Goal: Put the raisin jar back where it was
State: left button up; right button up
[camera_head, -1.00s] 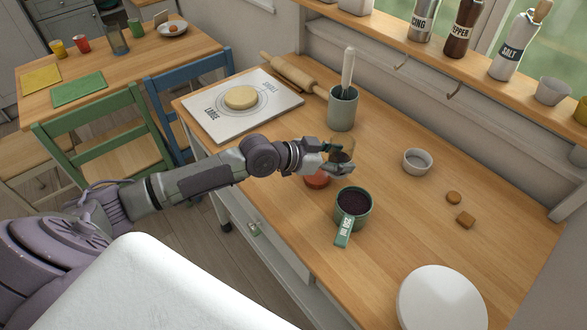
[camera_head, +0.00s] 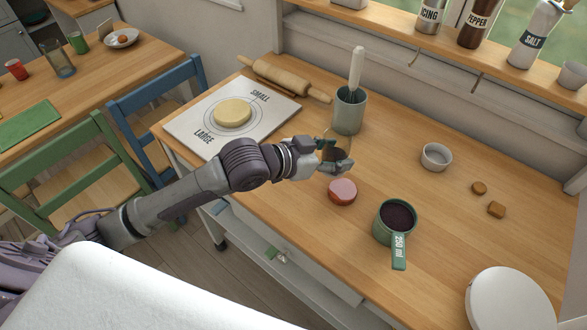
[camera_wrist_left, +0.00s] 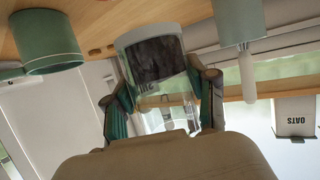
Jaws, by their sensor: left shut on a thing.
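The raisin jar (camera_head: 334,150) is clear glass with dark contents, at the worktop's left half, in front of the green whisk pot. My left gripper (camera_head: 337,163) is shut around its sides and hides part of it. In the left wrist view the jar (camera_wrist_left: 152,62) sits between the two fingers (camera_wrist_left: 163,103), with dark raisins at one end and clear glass at the other. I cannot tell whether its base touches the wood. My right gripper is not in view.
A green 250 ml measuring cup (camera_head: 397,215) with dark contents stands right of the lid. The whisk pot (camera_head: 350,112) is close behind the jar. A board with dough (camera_head: 233,111) lies left. A small white bowl (camera_head: 436,157) stands right, with clear wood (camera_head: 385,165) between.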

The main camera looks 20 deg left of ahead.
pick_arm(q)
jog(key=a+f, duration=0.1)
jog(key=a, duration=0.1)
jog(key=a+f, duration=0.2)
jog(key=a, duration=0.1)
jog(key=a+f+p, duration=0.1)
jog(key=a, duration=0.2)
jog(key=shift+s+f, duration=0.1)
jog(key=shift+f, duration=0.35)
notch_tip(320, 180, down, 3)
jog(key=shift+f+p, duration=0.1)
jog(key=shift+p, duration=0.2)
jog(key=shift+f, duration=0.2)
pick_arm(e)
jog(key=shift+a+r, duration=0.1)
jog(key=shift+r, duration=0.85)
pick_arm(q)
jog(key=shift+f, duration=0.2)
jog(key=o, duration=1.4)
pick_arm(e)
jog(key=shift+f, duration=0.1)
